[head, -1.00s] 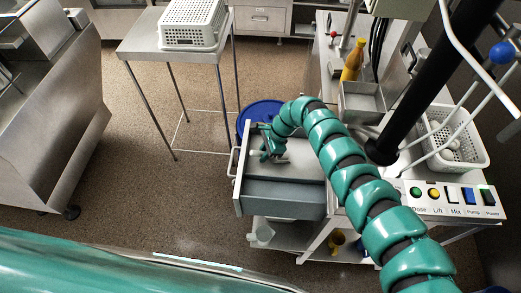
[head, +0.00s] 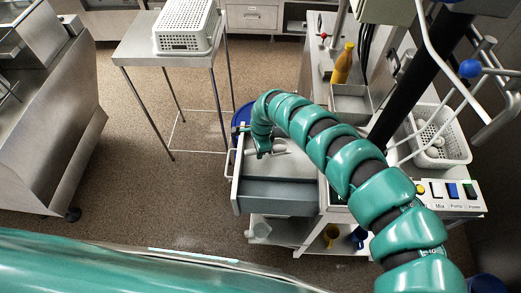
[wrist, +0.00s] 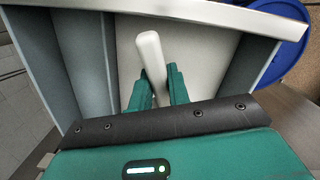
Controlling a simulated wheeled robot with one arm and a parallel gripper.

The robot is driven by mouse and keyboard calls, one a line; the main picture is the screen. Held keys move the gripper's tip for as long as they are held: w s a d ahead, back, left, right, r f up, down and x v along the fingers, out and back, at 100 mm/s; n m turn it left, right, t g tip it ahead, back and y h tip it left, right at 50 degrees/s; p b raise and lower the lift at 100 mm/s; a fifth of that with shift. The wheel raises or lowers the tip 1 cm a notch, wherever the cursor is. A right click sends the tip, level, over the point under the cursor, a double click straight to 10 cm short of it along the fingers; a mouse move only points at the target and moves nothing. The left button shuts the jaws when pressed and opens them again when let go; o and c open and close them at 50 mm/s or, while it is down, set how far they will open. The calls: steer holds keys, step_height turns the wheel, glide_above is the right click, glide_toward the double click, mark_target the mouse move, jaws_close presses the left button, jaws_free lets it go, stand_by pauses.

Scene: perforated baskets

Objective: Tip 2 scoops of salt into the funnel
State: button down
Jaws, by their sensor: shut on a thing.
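My gripper (wrist: 155,92) is shut on a slim white rounded bar (wrist: 152,55) inside an open drawer; the bar looks like a handle, but I cannot tell whether it belongs to a scoop. In the head view my gripper (head: 264,152) is low in the drawer (head: 275,202), with a pale piece (head: 280,147) beside its fingers. No salt or funnel can be made out in either view.
Grey dividers (wrist: 82,60) split the drawer. A blue round lid or tub (wrist: 270,30) is just beyond it. A yellow bottle (head: 343,63), a white perforated basket (head: 440,118) and a button panel (head: 455,208) are on the counter. Another basket (head: 186,25) sits on a steel table.

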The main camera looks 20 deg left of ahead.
steer(key=shift+s+a+r+p, duration=0.25)
steer(key=shift+r+p, duration=0.25)
steer(key=shift+r, duration=0.5)
steer(key=shift+s+a+r+p, duration=0.2)
steer(key=shift+a+r+p, duration=0.3)
steer(key=shift+r, duration=0.45)
steer(key=shift+s+a+r+p, duration=0.2)
steer(key=shift+r+p, duration=0.35)
steer(key=shift+r, duration=0.45)
steer(key=shift+s+a+r+t+h, duration=0.1)
steer(key=shift+a+r+t+h, duration=0.05)
steer(key=shift+r, duration=0.3)
steer(key=shift+a+r+t+h, duration=0.15)
steer(key=shift+r, duration=0.25)
steer(key=shift+s+a+r, duration=0.15)
steer(key=shift+r, duration=0.4)
steer(key=shift+s+a+r, duration=0.15)
steer(key=shift+r, duration=0.35)
steer(key=shift+s+a+r, duration=0.15)
steer(key=shift+r, duration=0.4)
